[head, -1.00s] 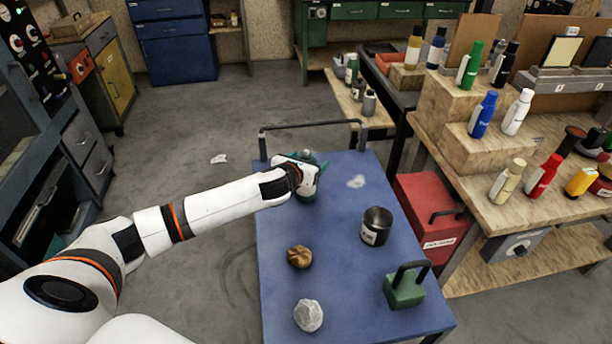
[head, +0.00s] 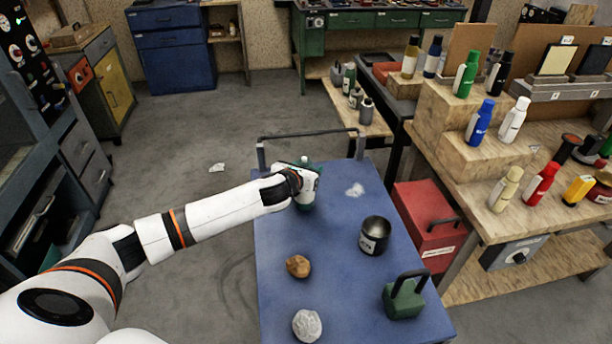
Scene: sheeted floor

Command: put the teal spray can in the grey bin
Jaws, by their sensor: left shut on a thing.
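The teal spray can (head: 306,206) is upright near the far end of the blue cart top (head: 330,285). I cannot tell whether the can's base touches the cart. I cannot make out a grey bin in this view. My right gripper is out of view.
On the cart are a dark labelled canister (head: 374,240), a brown lump (head: 298,267), a pale crumpled ball (head: 307,325) and a green handled block (head: 403,298). A black rail (head: 310,136) borders the far edge. A red box (head: 425,225) and a bottle-laden bench stand right.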

